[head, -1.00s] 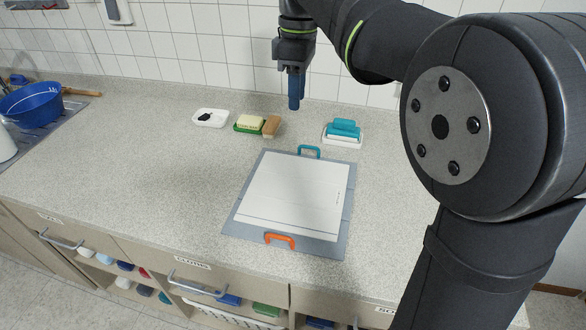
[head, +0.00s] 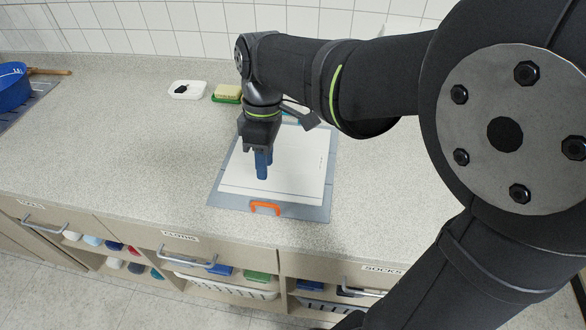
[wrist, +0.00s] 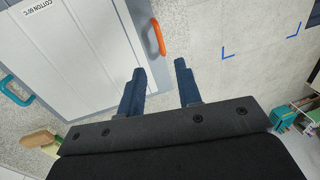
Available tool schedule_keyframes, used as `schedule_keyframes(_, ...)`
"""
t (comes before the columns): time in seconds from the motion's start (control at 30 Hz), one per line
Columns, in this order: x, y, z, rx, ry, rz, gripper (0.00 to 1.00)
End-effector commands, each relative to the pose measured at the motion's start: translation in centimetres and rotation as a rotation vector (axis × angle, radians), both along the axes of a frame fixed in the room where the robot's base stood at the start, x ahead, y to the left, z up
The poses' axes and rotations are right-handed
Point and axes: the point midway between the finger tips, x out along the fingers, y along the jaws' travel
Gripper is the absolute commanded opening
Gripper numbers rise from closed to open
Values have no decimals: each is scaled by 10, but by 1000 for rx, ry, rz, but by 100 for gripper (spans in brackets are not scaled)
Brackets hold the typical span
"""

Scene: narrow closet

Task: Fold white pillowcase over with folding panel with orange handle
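The white pillowcase (head: 300,165) lies flat on a grey folding board. The board's front panel (head: 300,211) carries the orange handle (head: 265,207) near the counter's front edge. In the wrist view the pillowcase (wrist: 85,50) fills the upper left, and the orange handle (wrist: 156,38) stands just beyond the fingertips. My gripper (head: 262,172) points down above the front part of the pillowcase, behind the orange handle. In the wrist view its blue fingers (wrist: 160,66) are apart with nothing between them. My gripper and arm hide part of the pillowcase and the board's back in the head view.
A teal handle (wrist: 16,90) is on the board's far side. At the back of the counter are a white dish (head: 188,90) and a sponge on a green tray (head: 228,93). A blue basin (head: 12,85) is at far left. The counter left of the board is clear.

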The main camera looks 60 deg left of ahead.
Motion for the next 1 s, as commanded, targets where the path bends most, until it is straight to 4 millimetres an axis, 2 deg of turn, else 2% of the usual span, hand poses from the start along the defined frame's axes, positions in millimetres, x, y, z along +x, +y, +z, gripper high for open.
schedule_keyframes(0.2, -6, -8, -48, -5, 1, 1, 32)
schedule_keyframes(0.43, -11, -12, -85, -3, 0, 0, 32)
schedule_keyframes(0.6, -13, -13, -97, -1, 0, 0, 32)
schedule_keyframes(0.9, -13, -13, -99, 0, 0, 0, 32)
schedule_keyframes(1.0, -13, -13, -99, 0, 0, 0, 14)
